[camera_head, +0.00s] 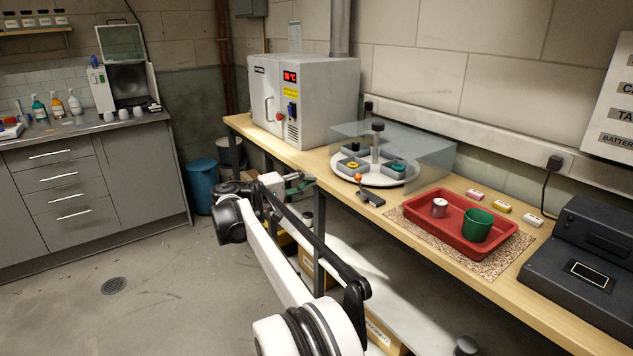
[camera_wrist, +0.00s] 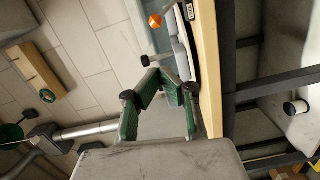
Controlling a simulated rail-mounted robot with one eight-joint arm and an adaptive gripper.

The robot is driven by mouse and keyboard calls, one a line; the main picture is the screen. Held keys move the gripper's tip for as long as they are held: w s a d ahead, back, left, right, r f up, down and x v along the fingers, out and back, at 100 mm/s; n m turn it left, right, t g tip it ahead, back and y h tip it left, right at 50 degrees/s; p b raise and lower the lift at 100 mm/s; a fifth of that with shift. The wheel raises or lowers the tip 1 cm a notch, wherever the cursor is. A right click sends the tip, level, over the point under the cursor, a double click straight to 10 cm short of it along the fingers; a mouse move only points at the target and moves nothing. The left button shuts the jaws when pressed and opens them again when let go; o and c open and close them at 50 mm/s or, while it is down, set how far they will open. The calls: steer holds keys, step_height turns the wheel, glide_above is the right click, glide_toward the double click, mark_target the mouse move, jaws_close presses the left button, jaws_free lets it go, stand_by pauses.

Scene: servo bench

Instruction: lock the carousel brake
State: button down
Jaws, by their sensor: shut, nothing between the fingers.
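The orange knob (camera_wrist: 155,21) also shows at the top of the wrist view. My gripper (camera_head: 304,183) is just off the bench's front edge, left of the lever and apart from it. In the wrist view its green fingers (camera_wrist: 168,76) are shut and empty, with the tips toward the knob side.
A grey oven (camera_head: 325,92) stands on the bench left of the carousel. A red tray (camera_head: 455,232) with a green cup (camera_head: 478,226) and a small white-pink pot (camera_head: 439,208) lies to the right. The bench's front edge (camera_head: 330,180) lies between my gripper and the lever.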

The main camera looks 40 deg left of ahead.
mark_target(361, 187)
steer(key=w+d+b, duration=0.1)
steer(key=w+d, duration=0.4)
steer(key=w, duration=0.4)
steer(key=shift+w+d+f, duration=0.25)
steer(key=shift+w, duration=0.15)
steer(key=shift+w+d, duration=0.1)
